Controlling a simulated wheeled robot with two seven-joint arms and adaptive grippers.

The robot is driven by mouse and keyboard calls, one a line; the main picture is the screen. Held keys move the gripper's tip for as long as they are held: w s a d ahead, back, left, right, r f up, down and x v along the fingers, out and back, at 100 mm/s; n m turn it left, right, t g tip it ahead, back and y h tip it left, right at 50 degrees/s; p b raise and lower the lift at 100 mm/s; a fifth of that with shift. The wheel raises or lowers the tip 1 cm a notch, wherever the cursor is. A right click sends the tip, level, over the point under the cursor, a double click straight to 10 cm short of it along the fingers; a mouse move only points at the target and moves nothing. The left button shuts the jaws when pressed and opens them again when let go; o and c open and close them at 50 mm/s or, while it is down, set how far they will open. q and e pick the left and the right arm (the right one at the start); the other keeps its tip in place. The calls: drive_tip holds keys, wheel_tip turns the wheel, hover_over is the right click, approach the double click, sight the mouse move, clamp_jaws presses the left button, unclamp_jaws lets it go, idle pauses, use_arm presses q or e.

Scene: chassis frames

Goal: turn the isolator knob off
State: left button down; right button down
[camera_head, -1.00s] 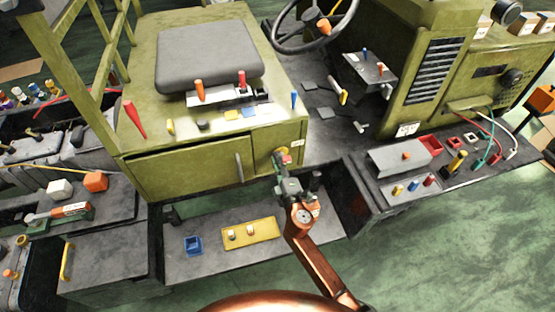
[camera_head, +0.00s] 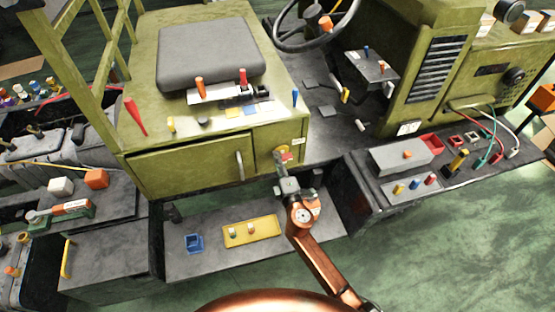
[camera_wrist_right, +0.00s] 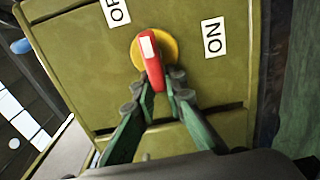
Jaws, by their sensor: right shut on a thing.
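The isolator knob (camera_wrist_right: 152,62) is a red lever with a white mark on a round yellow disc (camera_wrist_right: 183,50), on the olive panel of the seat box. The lever runs nearly upright in that picture. My right gripper (camera_wrist_right: 160,88) is shut on the lever's lower part, its green fingers on both sides. In the head view the knob (camera_head: 285,156) is small, with my right gripper (camera_head: 283,170) at it.
A cabinet door with a grey handle (camera_head: 239,164) is left of the knob. Below is a grey step with a yellow tray (camera_head: 262,229) and a blue bin (camera_head: 193,244). A grey side box (camera_head: 400,157) with switches stands to the right.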

drive_tip(key=c, duration=2)
unclamp_jaws()
drive_tip(key=shift+o, duration=0.2)
drive_tip(key=shift+s, duration=0.1)
drive_tip(key=v, duration=1.2)
